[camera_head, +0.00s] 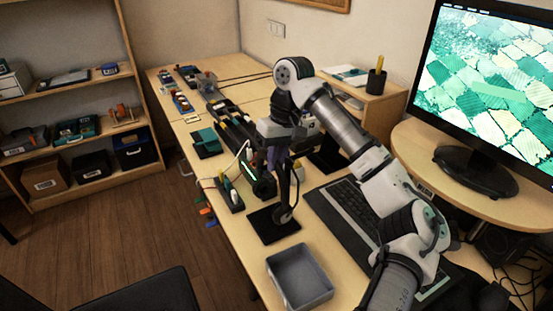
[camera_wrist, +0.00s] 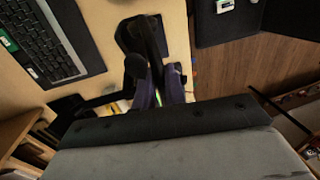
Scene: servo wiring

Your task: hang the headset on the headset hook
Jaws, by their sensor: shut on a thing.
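My gripper (camera_head: 279,165) is above the desk in the head view, pointing down. Its purple fingers (camera_wrist: 160,92) are shut on the dark headset (camera_head: 286,196). The headset hangs below the fingers, with a rounded part at its lower end. The wrist view shows a dark band and round pad of the headset (camera_wrist: 135,66) at the fingers. A black square base (camera_head: 272,226) lies under the headset on the desk. I cannot pick out the headset hook for certain among the overlapping dark parts, nor tell whether the headset touches it.
A grey open bin (camera_head: 300,277) stands in front of the base. A keyboard (camera_head: 352,212) lies right of it, also in the wrist view (camera_wrist: 40,42). A monitor (camera_head: 490,85) stands at the right. Small devices and cables crowd the desk on the left.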

